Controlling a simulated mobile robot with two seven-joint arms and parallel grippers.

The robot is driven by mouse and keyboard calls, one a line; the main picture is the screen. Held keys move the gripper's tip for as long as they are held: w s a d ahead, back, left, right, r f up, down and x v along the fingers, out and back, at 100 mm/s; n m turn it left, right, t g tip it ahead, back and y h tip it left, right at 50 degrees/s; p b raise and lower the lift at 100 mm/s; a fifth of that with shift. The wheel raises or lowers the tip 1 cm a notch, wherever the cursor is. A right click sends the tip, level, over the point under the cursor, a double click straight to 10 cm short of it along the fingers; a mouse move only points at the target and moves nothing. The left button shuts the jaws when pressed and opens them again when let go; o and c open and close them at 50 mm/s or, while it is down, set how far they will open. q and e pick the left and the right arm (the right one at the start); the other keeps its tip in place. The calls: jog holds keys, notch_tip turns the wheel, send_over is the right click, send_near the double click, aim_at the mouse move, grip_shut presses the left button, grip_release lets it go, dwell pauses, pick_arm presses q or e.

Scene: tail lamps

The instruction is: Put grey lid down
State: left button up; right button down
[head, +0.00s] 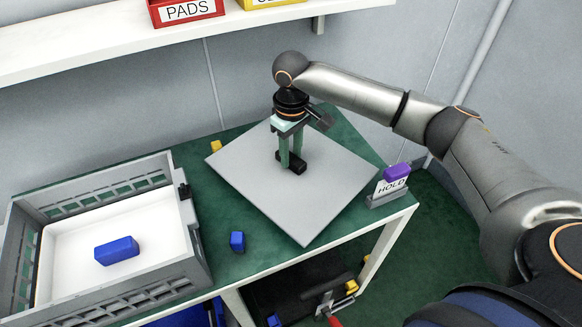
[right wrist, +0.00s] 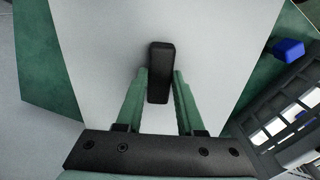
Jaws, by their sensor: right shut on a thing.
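The grey lid (head: 315,200) is a large flat square plate with a black block handle (head: 291,163) at its middle. It lies turned at an angle over the green table, right of the crate; I cannot tell whether it touches the table top. My right gripper (head: 291,155) points down from above and is shut on the handle. In the right wrist view the two green fingers sit on either side of the handle (right wrist: 160,72), with the lid's grey face (right wrist: 105,60) beneath. My left gripper is not in view.
A grey crate (head: 198,245) with a blue block (head: 117,250) inside stands at left. Another blue block (head: 237,241) and a yellow block (head: 216,146) lie on the green table (head: 225,265) near the lid. A HOLD sign (head: 388,190) with a purple block (head: 397,172) stands at the right edge.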

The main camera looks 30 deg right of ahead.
aim_at(291, 168)
notch_tip(291, 168, down, 5)
jog(key=shift+b, duration=0.3)
jog(key=c, duration=0.5)
grip_release()
jog(key=shift+f, duration=0.1)
notch_tip(291, 168, up, 12)
jog(key=shift+r+p, duration=0.15)
jog(key=shift+p, duration=0.55)
